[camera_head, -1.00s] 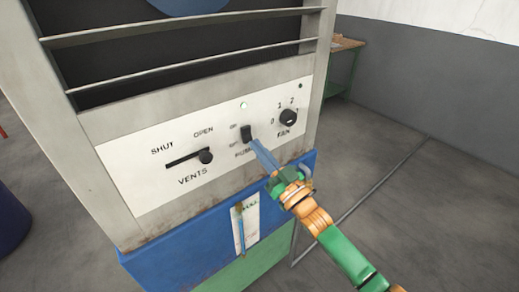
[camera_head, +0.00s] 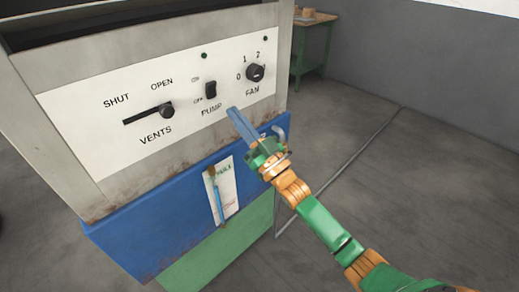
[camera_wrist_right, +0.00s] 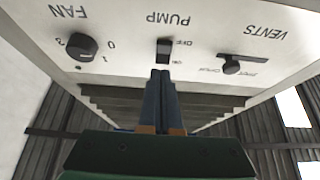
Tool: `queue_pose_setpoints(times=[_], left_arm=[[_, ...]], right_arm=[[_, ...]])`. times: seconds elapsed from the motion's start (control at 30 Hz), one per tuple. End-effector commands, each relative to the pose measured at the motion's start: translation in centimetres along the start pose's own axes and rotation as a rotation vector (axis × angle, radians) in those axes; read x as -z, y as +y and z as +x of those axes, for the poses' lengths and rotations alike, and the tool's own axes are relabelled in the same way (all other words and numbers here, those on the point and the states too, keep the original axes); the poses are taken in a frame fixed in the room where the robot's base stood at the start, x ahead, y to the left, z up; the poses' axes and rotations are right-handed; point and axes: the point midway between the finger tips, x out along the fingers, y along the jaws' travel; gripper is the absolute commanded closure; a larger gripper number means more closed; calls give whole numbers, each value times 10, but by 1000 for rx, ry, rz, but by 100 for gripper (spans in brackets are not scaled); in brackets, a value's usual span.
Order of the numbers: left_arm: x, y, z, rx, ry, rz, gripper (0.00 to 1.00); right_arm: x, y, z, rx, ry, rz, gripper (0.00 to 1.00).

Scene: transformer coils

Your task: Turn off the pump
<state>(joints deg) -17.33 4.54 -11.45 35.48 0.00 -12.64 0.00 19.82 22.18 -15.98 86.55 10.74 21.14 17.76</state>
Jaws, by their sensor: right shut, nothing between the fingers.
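The pump switch (camera_head: 210,90) is a small black rocker on the white panel (camera_head: 90,165), with ON marked above it and OFF below. It also shows in the wrist view (camera_wrist_right: 164,51), where the lettering is upside down. Which way the rocker is tipped is hard to tell. A small dark green lamp (camera_head: 204,56) sits above the switch. My right gripper (camera_head: 232,112) is shut and empty, its blue fingers pointing at the panel, below and right of the switch. In the head view the fingertips look apart from the switch. My left gripper is out of view.
The vents slider (camera_head: 167,110) is at the right end of its slot, left of the switch. The fan knob (camera_head: 256,72) is to the right. A blue ledge (camera_head: 150,215) sits below the panel, with a tag and brush. A green table (camera_head: 315,42) stands behind.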

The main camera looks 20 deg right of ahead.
Motion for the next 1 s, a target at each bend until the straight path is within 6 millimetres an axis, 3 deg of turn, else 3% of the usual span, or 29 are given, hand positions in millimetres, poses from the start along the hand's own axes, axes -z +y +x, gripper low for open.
queue_pose_setpoints(times=[0.3,0.43,1.0], left_arm=[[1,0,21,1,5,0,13],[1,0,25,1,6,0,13],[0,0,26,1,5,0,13]], right_arm=[[-20,0,-62,0,-4,0,100],[-22,0,-78,-1,-2,1,100],[-22,0,-85,0,-1,0,100]])
